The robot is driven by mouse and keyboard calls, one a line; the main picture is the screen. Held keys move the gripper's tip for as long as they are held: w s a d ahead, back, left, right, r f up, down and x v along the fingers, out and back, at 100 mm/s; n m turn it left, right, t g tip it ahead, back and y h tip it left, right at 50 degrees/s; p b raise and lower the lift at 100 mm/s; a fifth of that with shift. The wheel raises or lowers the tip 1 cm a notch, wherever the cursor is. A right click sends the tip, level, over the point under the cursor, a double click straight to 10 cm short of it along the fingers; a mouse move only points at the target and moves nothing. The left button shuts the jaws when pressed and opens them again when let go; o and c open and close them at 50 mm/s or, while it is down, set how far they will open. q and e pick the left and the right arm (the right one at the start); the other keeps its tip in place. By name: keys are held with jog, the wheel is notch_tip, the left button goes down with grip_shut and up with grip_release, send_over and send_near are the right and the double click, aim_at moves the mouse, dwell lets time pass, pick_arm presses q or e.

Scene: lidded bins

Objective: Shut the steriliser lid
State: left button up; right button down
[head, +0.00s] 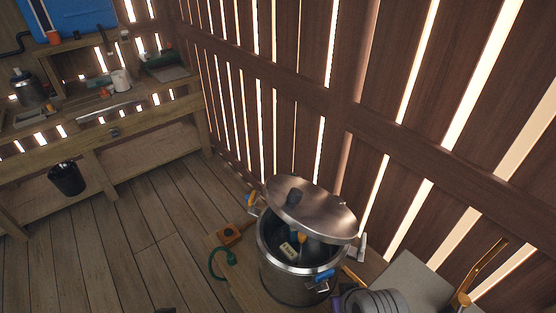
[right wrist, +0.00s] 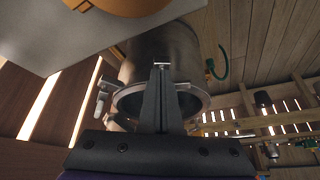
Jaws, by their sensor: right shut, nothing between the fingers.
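The steriliser (head: 290,287) is a tall steel pot with blue-gripped handles, standing on a low wooden surface. Its round steel lid (head: 325,218) with a black knob is tilted up at the back, so the pot is open. A pale labelled item (head: 289,250) shows inside. In the right wrist view the pot (right wrist: 165,52) appears upside down behind my right gripper (right wrist: 161,67). That gripper is shut and empty, its fingers overlapping the pot's rim in the picture; I cannot tell whether they touch. The lid is not clear there. My left gripper is not in view.
A slatted wooden wall (head: 300,100) rises close behind the pot. An orange block (head: 231,235) and a green hose (head: 218,264) lie left of it. A pale board (head: 408,280) with a brass piece (head: 462,299) is at right. A workbench (head: 150,95) stands at far left; floor between is clear.

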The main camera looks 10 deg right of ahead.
jog(key=w+r+n+y+p, duration=0.15)
jog(key=w+r+y, duration=0.25)
jog(key=w+r, duration=0.55)
jog(key=w+r+n+y, duration=0.2)
jog(key=w+r+y, duration=0.4)
jog(key=r, duration=0.7)
jog(key=h, duration=0.1)
send_near(276, 202)
jog(key=w+a, duration=0.2)
jog(key=w, duration=0.1)
jog(key=shift+a, duration=0.1)
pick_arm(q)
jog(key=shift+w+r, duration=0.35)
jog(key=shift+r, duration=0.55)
pick_arm(e)
jog(key=shift+s+a+f, duration=0.25)
jog(key=shift+a+f, duration=0.2)
jog(key=shift+f, duration=0.4)
jog(key=shift+s+a+f, duration=0.2)
jog(key=shift+a+f, duration=0.25)
jog(key=shift+f, duration=0.4)
